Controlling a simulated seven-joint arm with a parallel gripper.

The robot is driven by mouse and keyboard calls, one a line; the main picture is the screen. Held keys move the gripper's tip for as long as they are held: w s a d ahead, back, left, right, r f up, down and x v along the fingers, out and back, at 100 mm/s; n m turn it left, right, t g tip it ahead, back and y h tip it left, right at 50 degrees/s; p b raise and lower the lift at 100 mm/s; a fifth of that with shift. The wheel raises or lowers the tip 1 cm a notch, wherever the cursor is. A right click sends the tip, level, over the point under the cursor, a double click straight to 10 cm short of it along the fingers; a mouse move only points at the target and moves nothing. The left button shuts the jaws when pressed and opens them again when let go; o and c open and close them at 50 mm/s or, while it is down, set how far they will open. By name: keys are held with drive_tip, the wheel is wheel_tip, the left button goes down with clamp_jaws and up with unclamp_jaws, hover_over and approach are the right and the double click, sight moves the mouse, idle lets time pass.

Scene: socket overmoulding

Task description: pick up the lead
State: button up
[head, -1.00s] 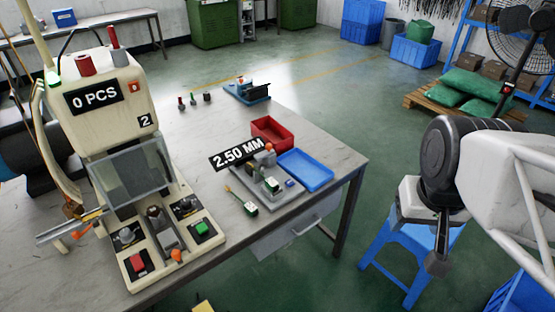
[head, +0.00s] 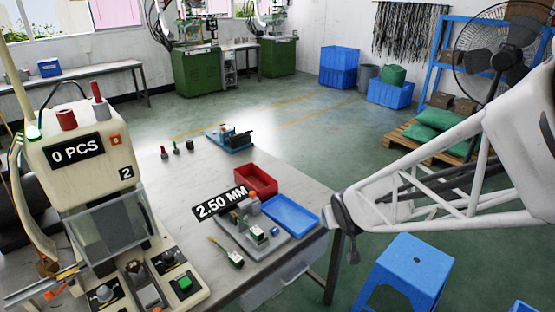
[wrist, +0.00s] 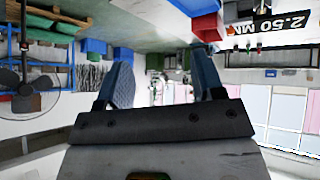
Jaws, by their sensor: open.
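A small piece with a thin yellow-orange length and a green-and-white block end, which looks like the lead (head: 236,258), lies on the table in front of a grey fixture (head: 277,240). A similar green-and-white block sits on that fixture. My gripper (wrist: 162,85) shows in the wrist view with its two blue fingers apart and nothing visible between them. In the head view, the end of my arm is beyond the table's right edge, right of the lead and apart from it; the fingers are not clear there.
The moulding machine (head: 75,165) stands at the left of the table. A red bin (head: 257,180) and a blue tray (head: 291,216) lie behind and right of the lead. A blue stool (head: 405,268) stands on the floor at right. The table's middle is mostly clear.

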drive_tip(key=w+a+f+n+t+y, duration=0.1)
drive_tip(key=w+a+f+n+y, duration=0.25)
drive_tip(key=w+a+f, duration=0.35)
drive_tip(key=n+y, duration=0.2)
drive_tip(key=y, duration=0.3)
approach(257, 231)
drive_tip(key=f, duration=0.1)
drive_tip(key=shift+w+a, duration=0.35)
drive_tip(key=shift+w, duration=0.1)
drive_tip(key=shift+w+a, duration=0.1)
drive_tip(key=shift+x, duration=1.2)
drive_tip(key=shift+w+a+f, duration=0.1)
drive_tip(key=shift+a, duration=0.05)
drive_tip(key=shift+x, duration=2.4)
